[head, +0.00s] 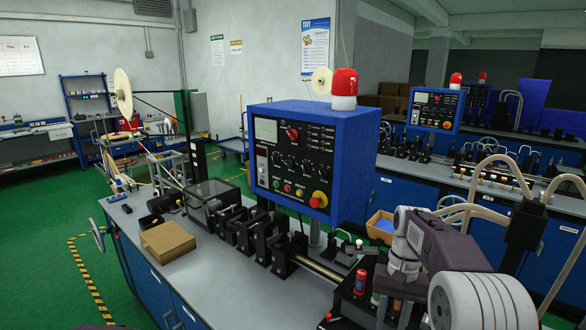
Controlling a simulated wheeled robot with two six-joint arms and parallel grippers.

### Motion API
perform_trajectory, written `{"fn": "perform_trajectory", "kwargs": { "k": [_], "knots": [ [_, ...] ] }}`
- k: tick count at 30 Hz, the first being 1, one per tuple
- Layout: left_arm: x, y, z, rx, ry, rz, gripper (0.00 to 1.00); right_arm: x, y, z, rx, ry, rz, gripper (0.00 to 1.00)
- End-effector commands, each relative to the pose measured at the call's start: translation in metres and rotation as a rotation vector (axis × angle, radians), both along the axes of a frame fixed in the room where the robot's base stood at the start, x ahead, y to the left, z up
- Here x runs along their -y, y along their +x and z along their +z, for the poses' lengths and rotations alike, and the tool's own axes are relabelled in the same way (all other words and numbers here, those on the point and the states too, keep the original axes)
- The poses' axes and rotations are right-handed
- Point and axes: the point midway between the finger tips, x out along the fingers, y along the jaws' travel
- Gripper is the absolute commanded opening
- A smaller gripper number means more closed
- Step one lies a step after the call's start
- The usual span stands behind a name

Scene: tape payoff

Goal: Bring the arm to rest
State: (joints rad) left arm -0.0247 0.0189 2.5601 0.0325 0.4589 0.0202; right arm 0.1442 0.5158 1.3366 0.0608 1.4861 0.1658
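My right arm (440,252), with white joints and a dark grey link, comes in at the lower right. Its far end reaches down over the bench's right part, among dark machine parts. The fingers of my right gripper cannot be made out there, so I cannot tell whether it is open or holds anything. My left gripper is not in view. A cream tape reel (122,93) stands upright on the payoff stand at the left, behind the bench's far end.
A blue control box (308,160) with a red lamp (344,83) stands over the grey bench (215,276). A row of black machine blocks (240,232) runs along it. A cardboard box (167,242) lies on its left part. Green floor (40,240) at left is open.

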Motion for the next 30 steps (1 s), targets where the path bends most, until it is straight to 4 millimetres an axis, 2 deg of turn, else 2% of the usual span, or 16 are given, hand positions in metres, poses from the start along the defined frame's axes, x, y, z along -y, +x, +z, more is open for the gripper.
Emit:
{"fn": "perform_trajectory", "kwargs": {
  "k": [1, 3, 6, 9, 13, 15, 19, 30],
  "knots": [
    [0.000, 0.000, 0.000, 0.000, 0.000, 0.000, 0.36, -0.015, -0.018, 0.000, 0.019, -0.005, 0.042, 0.33],
    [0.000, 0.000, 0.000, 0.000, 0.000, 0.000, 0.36, -0.032, -0.045, -0.008, 0.051, -0.012, 0.099, 0.33],
    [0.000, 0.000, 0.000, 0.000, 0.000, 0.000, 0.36, -0.048, -0.086, -0.030, 0.099, -0.020, 0.171, 0.33],
    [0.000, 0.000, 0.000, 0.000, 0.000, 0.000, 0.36, -0.053, -0.128, -0.059, 0.140, -0.030, 0.224, 0.33],
    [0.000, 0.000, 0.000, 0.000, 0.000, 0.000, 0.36, -0.049, -0.167, -0.098, 0.171, -0.040, 0.259, 0.33],
    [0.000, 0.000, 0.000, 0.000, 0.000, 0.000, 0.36, -0.048, -0.169, -0.110, 0.214, -0.047, 0.275, 0.33],
    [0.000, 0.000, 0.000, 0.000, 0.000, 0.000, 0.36, -0.048, -0.146, -0.108, 0.302, -0.059, 0.290, 0.33],
    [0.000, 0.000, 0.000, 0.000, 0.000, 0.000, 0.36, -0.048, -0.145, -0.108, 0.303, -0.059, 0.293, 0.33]
  ]
}}
